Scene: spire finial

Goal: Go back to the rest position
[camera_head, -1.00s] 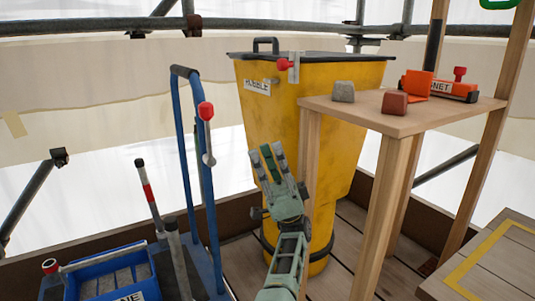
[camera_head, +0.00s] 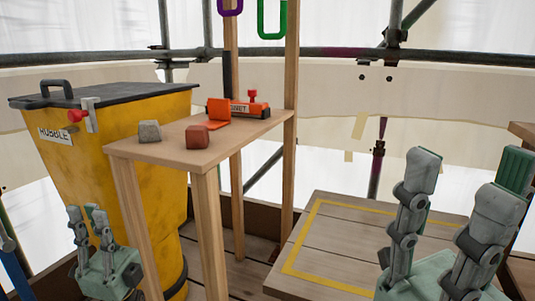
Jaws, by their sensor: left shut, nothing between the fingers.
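My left gripper (camera_head: 86,214) is low at the left, in front of the yellow rubble bin (camera_head: 85,150). Its fingers point up and are close together, shut, with nothing seen between them. My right gripper (camera_head: 466,165) is large and near at the lower right. Its fingers point up and stand well apart, open, with nothing between them. It is in front of the low wooden platform with a yellow outline (camera_head: 340,240).
A wooden stand (camera_head: 165,150) holds a grey stone (camera_head: 149,132), a reddish block (camera_head: 197,137) and an orange magnet tool (camera_head: 240,109). Purple (camera_head: 230,8) and green (camera_head: 271,20) loops hang above. Scaffold pipes (camera_head: 300,54) run behind. The platform's outlined area is empty.

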